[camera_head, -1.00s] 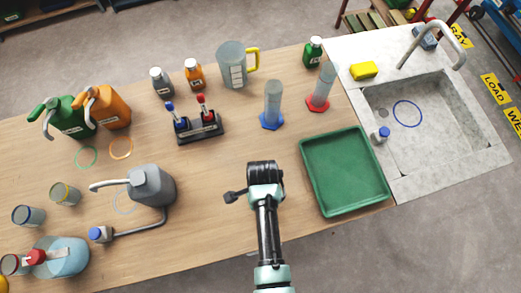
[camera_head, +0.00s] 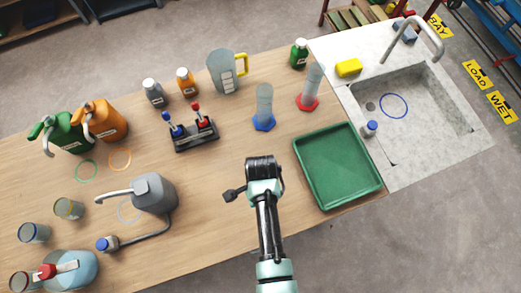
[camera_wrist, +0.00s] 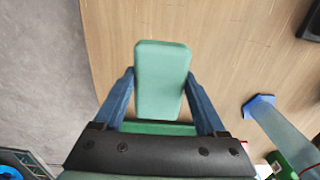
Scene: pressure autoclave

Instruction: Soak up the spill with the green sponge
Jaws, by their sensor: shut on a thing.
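The green sponge (camera_wrist: 162,78) is pale green and blocky, and it sits between the two blue fingers of my gripper (camera_wrist: 160,92) in the wrist view. The gripper is shut on it and holds it over the wooden table. A darker green strip shows just below the sponge, between the fingers. In the head view my wrist is over the front middle of the table, left of the green tray (camera_head: 338,168); the fingers and sponge are hidden under it. I cannot make out a spill in either view.
A yellow sponge (camera_head: 348,67) lies beside the sink (camera_head: 432,95). Measuring cylinders with blue (camera_head: 264,110) and red (camera_head: 309,90) bases and a bottle rack (camera_head: 196,135) stand behind my arm. A grey can (camera_head: 153,193) stands left. The wood around my wrist looks clear.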

